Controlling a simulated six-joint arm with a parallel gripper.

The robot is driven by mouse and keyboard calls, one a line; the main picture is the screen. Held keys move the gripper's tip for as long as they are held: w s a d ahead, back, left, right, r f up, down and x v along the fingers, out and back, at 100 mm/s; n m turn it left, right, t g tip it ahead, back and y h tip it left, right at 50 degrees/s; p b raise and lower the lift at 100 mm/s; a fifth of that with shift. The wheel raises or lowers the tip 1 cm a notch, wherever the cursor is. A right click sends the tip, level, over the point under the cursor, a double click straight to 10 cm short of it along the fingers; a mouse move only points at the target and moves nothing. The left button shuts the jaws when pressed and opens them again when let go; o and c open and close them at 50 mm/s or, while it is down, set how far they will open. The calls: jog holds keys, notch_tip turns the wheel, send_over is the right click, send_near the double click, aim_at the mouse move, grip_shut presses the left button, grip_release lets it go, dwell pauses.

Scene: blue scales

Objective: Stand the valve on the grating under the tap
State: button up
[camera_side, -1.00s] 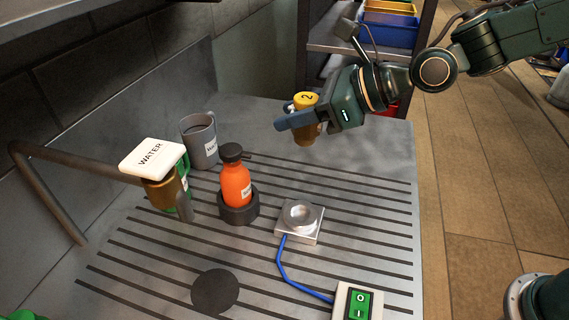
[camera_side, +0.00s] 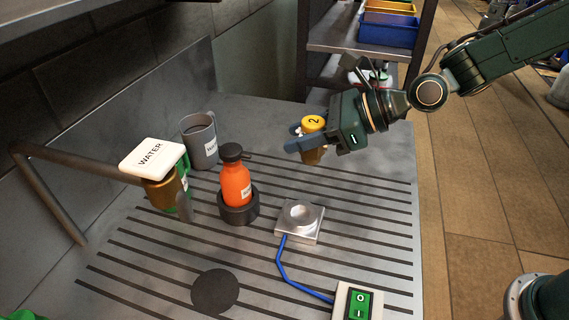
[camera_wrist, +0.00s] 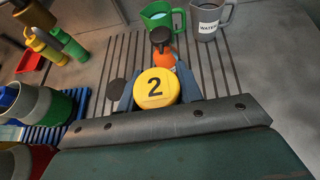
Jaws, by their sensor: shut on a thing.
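The valve (camera_side: 313,126), a brass piece with a yellow cap marked 2, is held in my gripper (camera_side: 305,143). It is roughly upright in the air above the back right of the grating, clear of it. In the wrist view its yellow cap (camera_wrist: 157,88) sits between the fingers and hides the rest of it. The grating (camera_side: 140,262) is the slotted grey surface. The tap (camera_side: 60,148) is a bent grey pipe at the left, with a white WATER sign (camera_side: 152,157) and a brass part beneath it.
An orange bottle (camera_side: 236,184) stands in a black ring. A grey mug (camera_side: 199,141) is behind it, and a green mug (camera_wrist: 160,17) is partly hidden by the tap. A metal block (camera_side: 312,231) with a round top is wired to a green switch box (camera_side: 358,302). A dark disc (camera_side: 215,291) marks the front grating.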

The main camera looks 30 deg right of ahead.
jog(key=s+d+f+n+g+y, duration=0.1)
jog(key=s+d+f+n+g, duration=0.1)
jog(key=f, duration=0.2)
jog(key=s+d+f+n+g+y, duration=0.1)
jog(key=s+d+f+n+g, duration=0.1)
jog(key=f, duration=0.3)
jog(key=s+d+f+n+g+y, duration=0.1)
jog(key=s+d+f+n+g, duration=0.1)
jog(key=d+f+n+g, duration=0.1)
jog(key=shift+s+d+f, duration=0.15)
jog(key=shift+d+f, duration=0.55)
jog(key=shift+f, duration=0.15)
jog(key=shift+s+d+f+n+g, duration=0.1)
jog(key=shift+s+d+n+g, duration=0.2)
jog(key=shift+n, duration=0.1)
jog(key=shift+a, duration=0.1)
jog(key=a, duration=3.1)
jog(key=shift+a, duration=0.35)
jog(key=shift+w+a+f, duration=0.1)
jog(key=shift+a+f, duration=0.1)
jog(key=shift+f, duration=1.5)
jog(key=shift+f, duration=0.1)
